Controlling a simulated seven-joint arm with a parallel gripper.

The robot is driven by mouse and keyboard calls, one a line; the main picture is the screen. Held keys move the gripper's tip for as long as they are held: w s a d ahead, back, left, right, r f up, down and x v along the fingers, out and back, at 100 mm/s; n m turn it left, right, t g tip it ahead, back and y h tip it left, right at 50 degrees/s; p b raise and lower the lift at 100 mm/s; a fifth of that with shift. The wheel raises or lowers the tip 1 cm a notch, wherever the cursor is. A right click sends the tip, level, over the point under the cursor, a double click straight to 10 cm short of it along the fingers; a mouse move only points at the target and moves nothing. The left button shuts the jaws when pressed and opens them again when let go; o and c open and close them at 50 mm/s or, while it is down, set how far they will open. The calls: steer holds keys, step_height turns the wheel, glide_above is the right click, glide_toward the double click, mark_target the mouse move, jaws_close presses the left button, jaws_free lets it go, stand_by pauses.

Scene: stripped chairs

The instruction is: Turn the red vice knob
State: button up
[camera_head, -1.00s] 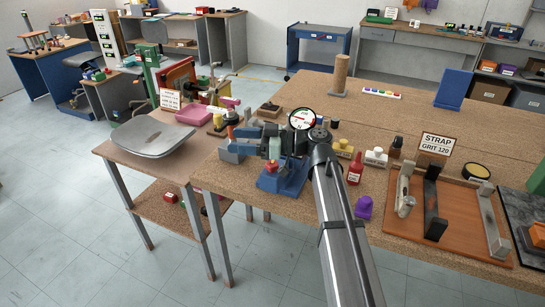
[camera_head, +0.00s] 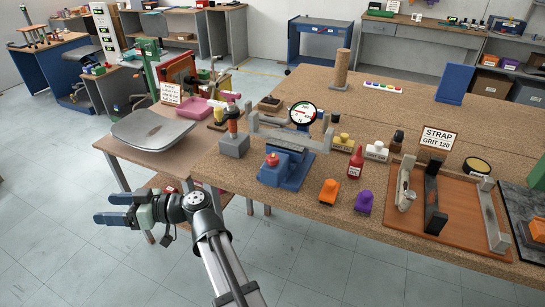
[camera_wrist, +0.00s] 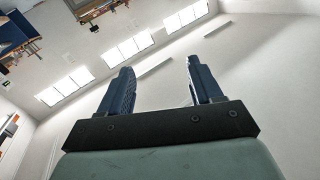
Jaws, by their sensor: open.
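In the wrist view my gripper (camera_wrist: 162,76) is open with nothing between the fingers. That view shows only wall, windows and distant furniture, not the vice.
A grey block with an orange-and-dark handle (camera_head: 233,142) stands left of the vice. A dial gauge (camera_head: 302,113) stands behind it. An orange block (camera_head: 328,192), a purple block (camera_head: 364,201) and a red bottle (camera_head: 355,163) stand to its right. A grey seat shell (camera_head: 152,137) lies on the side table.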

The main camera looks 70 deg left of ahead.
steer(key=m+y, duration=0.2)
steer(key=n+t+y, duration=0.4)
steer(key=n+t, duration=1.2)
steer(key=t, duration=1.5)
glide_toward(270, 161)
steer(key=x, duration=1.2)
steer(key=shift+a, duration=0.15)
